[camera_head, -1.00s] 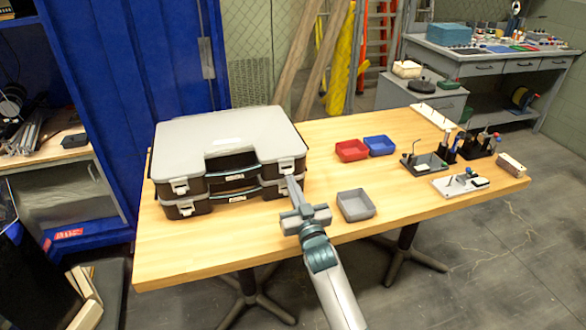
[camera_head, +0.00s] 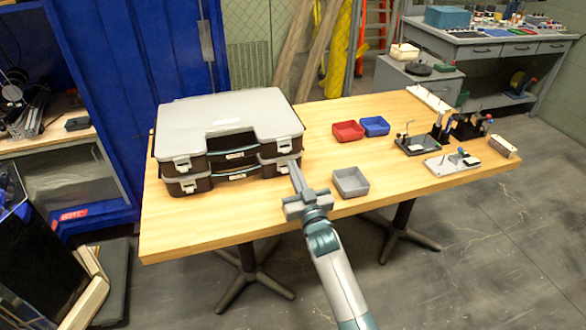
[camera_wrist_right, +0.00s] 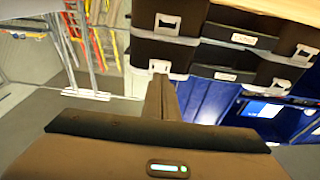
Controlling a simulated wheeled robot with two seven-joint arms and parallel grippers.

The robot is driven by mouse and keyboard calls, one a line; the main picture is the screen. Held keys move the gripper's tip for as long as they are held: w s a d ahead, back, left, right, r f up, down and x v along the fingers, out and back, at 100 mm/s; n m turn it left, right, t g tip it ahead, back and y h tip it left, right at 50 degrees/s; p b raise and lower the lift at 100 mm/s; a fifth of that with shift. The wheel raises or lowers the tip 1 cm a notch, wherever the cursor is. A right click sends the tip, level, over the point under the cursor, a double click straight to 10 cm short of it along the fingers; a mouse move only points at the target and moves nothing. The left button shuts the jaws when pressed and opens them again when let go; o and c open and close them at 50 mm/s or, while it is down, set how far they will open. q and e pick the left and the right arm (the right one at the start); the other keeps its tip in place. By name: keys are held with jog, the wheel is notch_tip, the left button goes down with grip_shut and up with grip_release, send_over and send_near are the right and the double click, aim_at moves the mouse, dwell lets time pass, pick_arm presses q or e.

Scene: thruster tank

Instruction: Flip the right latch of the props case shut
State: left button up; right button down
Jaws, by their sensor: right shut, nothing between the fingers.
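The props case is not labelled; two dark cases with light grey lids are stacked on the table's left part. The upper case (camera_head: 230,112) has a left latch (camera_head: 182,164) and a right latch (camera_head: 285,146), both pale. The lower case (camera_head: 196,185) has a left latch (camera_head: 189,185); its right latch is partly hidden by my fingers. My right gripper (camera_head: 294,164) is shut and empty, its tips just in front of the stack's right front corner. In the wrist view its fingers (camera_wrist_right: 159,82) end close to a pale latch (camera_wrist_right: 159,67); contact cannot be told. My left gripper is out of view.
A grey bin (camera_head: 350,182) stands right of my gripper. A red bin (camera_head: 347,131) and a blue bin (camera_head: 375,126) are farther back. Tool stands (camera_head: 422,143) occupy the table's right end. Bare tabletop (camera_head: 220,220) lies in front of the cases.

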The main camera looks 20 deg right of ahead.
jog(key=s+f+b, duration=0.1)
jog(key=f, duration=0.1)
jog(key=s+f+b, duration=0.1)
jog(key=f, duration=0.2)
jog(key=s+f+b, duration=0.1)
jog(key=f, duration=0.1)
jog(key=shift+s+d+f, duration=0.1)
jog(key=shift+s+f, duration=0.25)
jog(key=shift+f, duration=0.05)
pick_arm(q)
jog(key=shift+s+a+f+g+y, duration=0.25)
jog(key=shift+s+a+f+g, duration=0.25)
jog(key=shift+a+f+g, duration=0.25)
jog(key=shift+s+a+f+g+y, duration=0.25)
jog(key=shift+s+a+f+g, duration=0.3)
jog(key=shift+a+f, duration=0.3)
pick_arm(e)
jog(key=shift+s+f, duration=0.25)
jog(key=shift+f, duration=0.15)
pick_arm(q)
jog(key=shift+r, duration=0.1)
